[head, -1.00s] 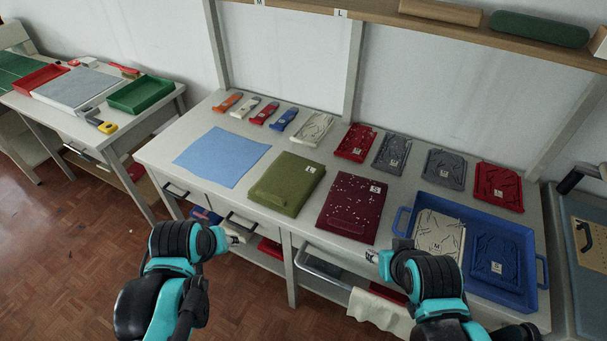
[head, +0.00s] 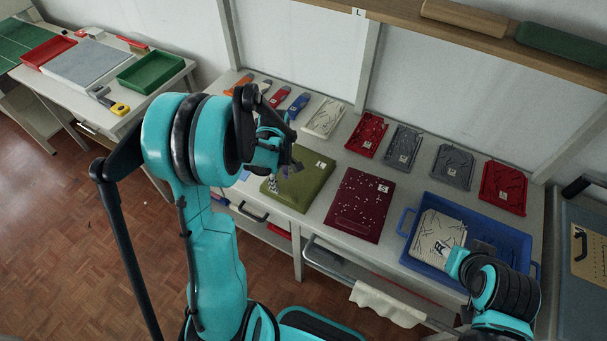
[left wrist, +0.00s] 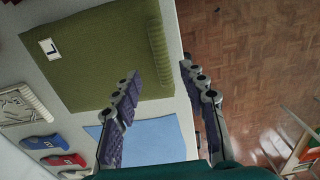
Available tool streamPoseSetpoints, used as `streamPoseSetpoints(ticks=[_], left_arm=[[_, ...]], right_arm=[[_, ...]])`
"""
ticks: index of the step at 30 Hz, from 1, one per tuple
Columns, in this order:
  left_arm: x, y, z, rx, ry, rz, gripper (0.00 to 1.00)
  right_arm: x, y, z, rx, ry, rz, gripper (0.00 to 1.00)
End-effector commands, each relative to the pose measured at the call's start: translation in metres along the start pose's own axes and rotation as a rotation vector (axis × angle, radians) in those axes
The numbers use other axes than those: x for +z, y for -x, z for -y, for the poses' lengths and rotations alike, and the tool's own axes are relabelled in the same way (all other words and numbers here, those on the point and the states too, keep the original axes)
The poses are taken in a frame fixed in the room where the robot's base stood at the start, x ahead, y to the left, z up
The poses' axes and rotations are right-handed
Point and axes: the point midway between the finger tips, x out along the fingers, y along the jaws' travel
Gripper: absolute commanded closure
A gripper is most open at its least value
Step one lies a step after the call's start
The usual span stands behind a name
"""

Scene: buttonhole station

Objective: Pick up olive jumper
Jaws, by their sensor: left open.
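The olive jumper (head: 312,183) lies folded flat on the table, with a white size tag near its far right corner. In the left wrist view the olive jumper (left wrist: 90,60) shows its tag and a thick ribbed fold along the table's front edge. My left gripper (head: 284,175) is open and empty over the jumper's left part, hiding some of it. In the left wrist view my left gripper (left wrist: 160,71) has one finger over the jumper and the other over the floor past the table edge. My right gripper (head: 446,254) is by the blue tray; its fingers are unclear.
A maroon jumper (head: 358,204) lies just right of the olive one. A blue sheet (left wrist: 155,142) lies on its other side, mostly hidden by my left arm in the head view. The blue tray (head: 407,226) holds a cream garment (head: 436,230). Several folded garments line the back.

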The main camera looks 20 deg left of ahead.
Motion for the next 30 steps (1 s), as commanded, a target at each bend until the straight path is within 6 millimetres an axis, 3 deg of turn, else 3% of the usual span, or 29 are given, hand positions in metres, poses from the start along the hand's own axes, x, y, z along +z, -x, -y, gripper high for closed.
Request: streamPoseSetpoints(ticks=[10,19,20,24,30], left_arm=[[0.003,-0.050,0.004,0.001,-0.003,-0.001,0.57],[0.004,-0.056,0.004,0.001,-0.003,-0.001,0.57],[0.004,-0.056,0.004,0.001,-0.003,-0.001,0.60],[0.003,-0.056,0.004,0.002,-0.003,-0.001,0.97],[0.003,-0.055,0.004,0.002,-0.003,-0.001,1.00]], right_arm=[[0.007,-0.010,0.000,0.000,0.000,0.000,0.60],[0.007,-0.010,0.000,0.000,0.000,0.000,0.60],[0.007,-0.010,0.000,0.000,0.000,0.000,0.60],[0.007,-0.010,0.000,0.000,0.000,0.000,0.60],[0.007,-0.010,0.000,0.000,0.000,0.000,0.60]])
